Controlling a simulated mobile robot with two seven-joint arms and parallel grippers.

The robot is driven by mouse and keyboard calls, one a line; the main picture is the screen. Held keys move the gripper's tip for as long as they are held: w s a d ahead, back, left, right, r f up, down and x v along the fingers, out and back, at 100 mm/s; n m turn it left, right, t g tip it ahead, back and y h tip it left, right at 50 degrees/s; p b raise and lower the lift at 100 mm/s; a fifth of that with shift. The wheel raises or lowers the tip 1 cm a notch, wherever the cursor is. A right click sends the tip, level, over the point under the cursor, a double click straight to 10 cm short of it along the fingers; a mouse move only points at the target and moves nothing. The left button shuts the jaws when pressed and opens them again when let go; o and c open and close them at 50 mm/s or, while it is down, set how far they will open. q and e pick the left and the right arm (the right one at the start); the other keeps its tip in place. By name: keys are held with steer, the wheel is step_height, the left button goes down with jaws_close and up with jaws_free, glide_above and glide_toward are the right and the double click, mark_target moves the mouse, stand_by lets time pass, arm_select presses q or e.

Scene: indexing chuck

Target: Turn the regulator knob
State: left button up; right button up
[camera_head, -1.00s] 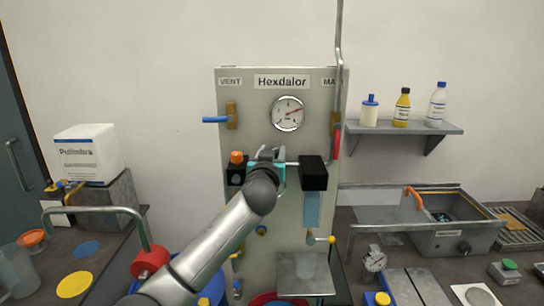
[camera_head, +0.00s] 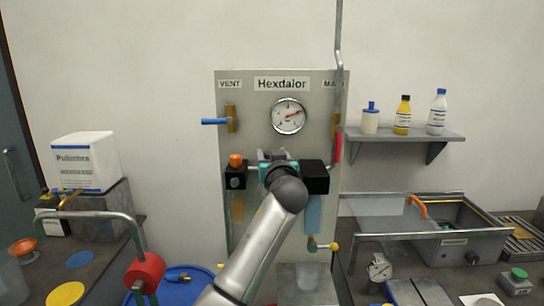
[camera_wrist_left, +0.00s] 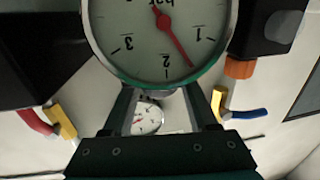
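My left gripper (camera_head: 278,158) is at the middle of the grey panel, between two black blocks. In the head view my own wrist hides most of the regulator and its knob; a bit of teal shows there. In the left wrist view, a large gauge (camera_wrist_left: 160,45) with a red needle and a teal rim fills the top centre. The two dark fingers of the left gripper (camera_wrist_left: 165,98) stand apart below it, and their tips are hidden by the gauge. I cannot tell whether they touch the knob. My right gripper is not in view.
The panel (camera_head: 255,110) carries a wall gauge (camera_head: 288,116), a blue-handled vent valve (camera_head: 215,121) and an orange knob (camera_head: 235,160) left of the gripper. The right black block (camera_head: 315,177) is close beside the gripper. A grey pipe (camera_head: 339,70) with a red handle runs down the right.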

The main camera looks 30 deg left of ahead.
arm_select(q)
steer(key=shift+o, duration=1.3)
steer(key=b+v, duration=0.2)
steer(key=v, duration=1.3)
steer(key=shift+b, duration=0.35)
steer(key=shift+s+d, duration=0.1)
